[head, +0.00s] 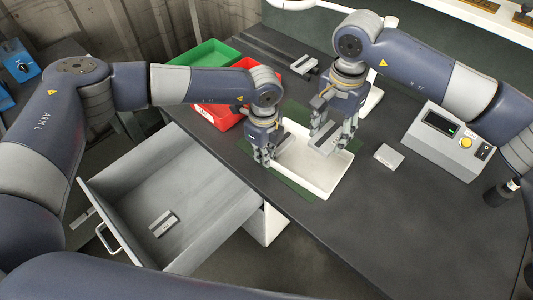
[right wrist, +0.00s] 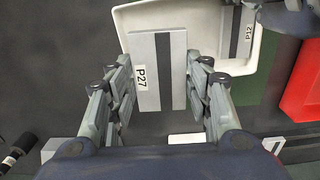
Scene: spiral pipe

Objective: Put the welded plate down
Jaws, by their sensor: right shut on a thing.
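A grey plate with a dark lengthwise stripe and the label P27 (right wrist: 158,50) is between the fingers of my right gripper (right wrist: 162,85), which is shut on it. In the head view my right gripper (head: 328,138) is over the upper right part of the white tray (head: 318,185). Whether the plate touches the tray floor cannot be told. A second striped plate, labelled P12 (right wrist: 236,32), lies in the tray. My left gripper (head: 264,156) is at the tray's left end, by its rim; its fingers partly overlap, so its grip is unclear.
The tray stands on a green mat (head: 295,187). A small pale block (head: 388,156) and a control box (head: 447,142) with a yellow button are at right. Red (head: 226,118) and green (head: 204,53) bins stand behind. An open drawer (head: 190,190) holds a small grey piece (head: 163,223).

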